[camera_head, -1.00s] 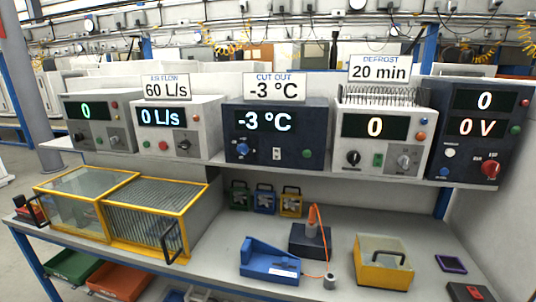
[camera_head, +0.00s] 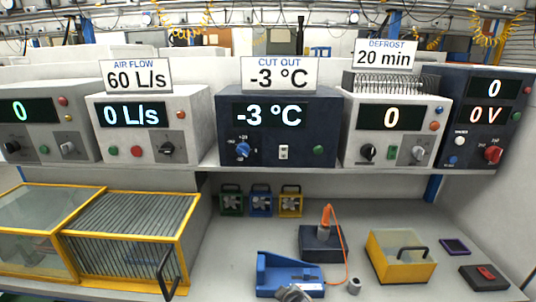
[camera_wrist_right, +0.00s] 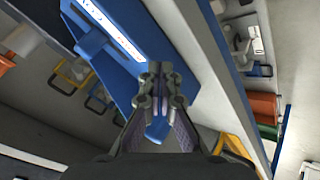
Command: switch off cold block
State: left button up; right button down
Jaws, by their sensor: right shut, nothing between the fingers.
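The dark blue unit (camera_head: 318,115) on the shelf has a "CUT OUT -3 °C" sign on top and a lit display (camera_head: 269,116) reading -3 °C. Its front carries a blue knob (camera_head: 243,150), a small white rocker switch (camera_head: 283,152) and a green button (camera_head: 318,150). I cannot make out the rocker's position. A dark block (camera_head: 322,248) with an orange-topped probe stands on the bench below. My right gripper (camera_head: 292,293) shows at the bottom edge, in front of a blue holder (camera_head: 282,272), well below the unit. The right wrist view shows the gripper (camera_wrist_right: 158,100) shut and empty over the blue holder.
An air flow unit (camera_head: 185,108) stands left of the dark blue unit and a defrost unit (camera_head: 345,128) right of it. Yellow-framed boxes (camera_head: 190,215) fill the bench's left. A yellow-framed case (camera_head: 372,245) stands right. The shelf edge (camera_head: 320,171) overhangs the bench.

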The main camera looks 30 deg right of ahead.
aim_at(284, 149)
pick_arm(q)
jog(key=shift+s, duration=0.2)
pick_arm(e)
jog(key=w+d+r+n+t+h, duration=0.1)
jog(key=w+r+n+t+h, duration=0.1)
jog(key=r, duration=0.8)
jog(key=w+d+r+n+t+h, duration=0.2)
jog(key=w+r+n+t, duration=0.1)
jog(key=r, duration=0.8)
jog(key=w+d+r+n+t+h, duration=0.2)
jog(key=w+r, duration=0.4)
jog(key=r, duration=0.5)
jog(key=shift+d+t+h, duration=0.2)
jog(key=shift+t+h, duration=0.1)
jog(key=shift+t, duration=0.6)
jog(key=p+x, duration=0.4)
jog(key=x, duration=0.8)
jog(key=shift+w+d+r, duration=0.2)
jog(key=shift+w, duration=0.15)
pick_arm(q)
jog(key=shift+r, duration=2.1)
pick_arm(e)
jog(key=shift+w+d+f, duration=0.1)
jog(key=shift+w+d, duration=0.2)
jog(key=shift+w, duration=0.15)
